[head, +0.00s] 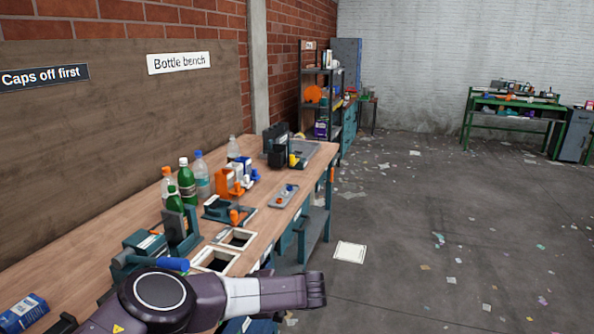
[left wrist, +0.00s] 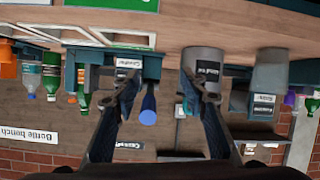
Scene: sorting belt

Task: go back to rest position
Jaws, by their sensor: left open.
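My left gripper (left wrist: 165,92) is open in the left wrist view, which looks upside down at the bench. Its two fingers are spread with nothing held between them. A blue rod-like part (left wrist: 148,110) shows behind the gap, apart from the fingers as far as I can tell. In the head view a dark purple arm of mine crosses the bottom over the near bench edge; no gripper fingers show there. My right gripper is in neither view.
The wooden bench (head: 112,252) carries green bottles (head: 186,180), an orange fixture (head: 229,183), a grey tray (head: 284,195) and white-framed openings (head: 238,239). A grey bin (left wrist: 203,65) shows in the left wrist view. Open floor (head: 420,240), littered with scraps, lies right of the bench.

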